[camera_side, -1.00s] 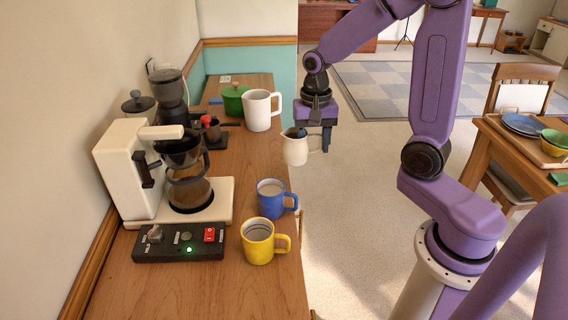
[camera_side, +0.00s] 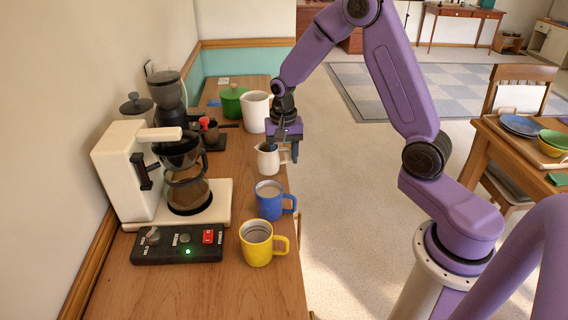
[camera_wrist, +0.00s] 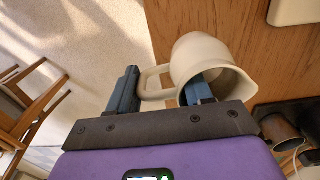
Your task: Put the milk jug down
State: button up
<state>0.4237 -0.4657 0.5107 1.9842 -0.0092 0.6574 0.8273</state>
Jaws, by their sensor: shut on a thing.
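The milk jug (camera_side: 267,159) is a small cream pitcher. It looks upright in the side view, over the counter near its right edge. My gripper (camera_side: 283,152) is shut on the jug from above. In the wrist view my gripper (camera_wrist: 160,88) has one blue finger outside the handle and the other at the mouth of the jug (camera_wrist: 203,57). The handle lies between the fingers. The jug's base is at or just above the wood; I cannot tell whether it touches.
A blue mug (camera_side: 270,200) stands just in front of the jug, and a yellow mug (camera_side: 256,243) nearer. A white pitcher (camera_side: 254,112) and green pot (camera_side: 232,101) stand behind. The coffee maker (camera_side: 130,175) is to the left. Bare counter (camera_side: 236,165) lies left of the jug.

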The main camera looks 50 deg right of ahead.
jog(key=shift+f, duration=1.55)
jog(key=shift+f, duration=0.15)
jog(key=o, duration=1.4)
jog(key=shift+c, duration=0.2)
notch_tip(320, 180, up, 12)
jog(key=shift+w+a+r, duration=0.1)
jog(key=shift+r, duration=0.1)
jog(key=s+a+r+n, duration=0.1)
jog(key=s+a+n, duration=0.4)
jog(key=s+n, duration=0.4)
jog(key=s+a+r+n, duration=0.1)
jog(key=s+a+n, duration=0.5)
jog(key=s, duration=0.6)
jog(key=s+d+n, duration=0.1)
jog(key=s+n, duration=0.5)
jog(key=s, duration=0.3)
jog(key=shift+s+d+f+n+y, duration=0.2)
jog(key=shift+s+d+n+y, duration=0.1)
jog(key=shift+s+d, duration=0.05)
